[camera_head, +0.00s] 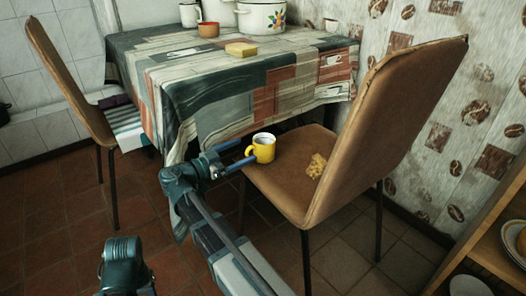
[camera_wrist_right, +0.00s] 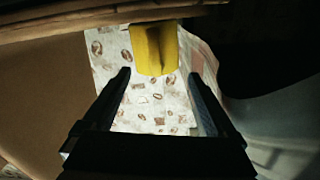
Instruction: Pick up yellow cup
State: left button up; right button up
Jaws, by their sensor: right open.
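The yellow cup (camera_head: 263,148) stands upright on the brown seat of the right chair (camera_head: 284,182), near the seat's left edge. It has a white inside, and its handle faces left towards my gripper. My right gripper (camera_head: 247,152) is open, with its blue fingers pointing at the cup from the left. In the right wrist view the yellow cup (camera_wrist_right: 155,48) shows at the top centre, just past the fingertips and in line with the gap of my right gripper (camera_wrist_right: 159,76). Nothing is between the fingers.
The cloth-covered table (camera_head: 225,85) stands close behind the cup, its cloth hanging near my gripper. It bears a yellow sponge (camera_head: 241,49), a brown cup (camera_head: 208,29) and a white pot (camera_head: 262,18). The chair's tall backrest (camera_head: 390,120) rises on the right. A wooden shelf (camera_head: 485,245) stands at lower right.

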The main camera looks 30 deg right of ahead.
aim_at(260, 150)
jog(key=shift+d, duration=1.6)
grip_shut()
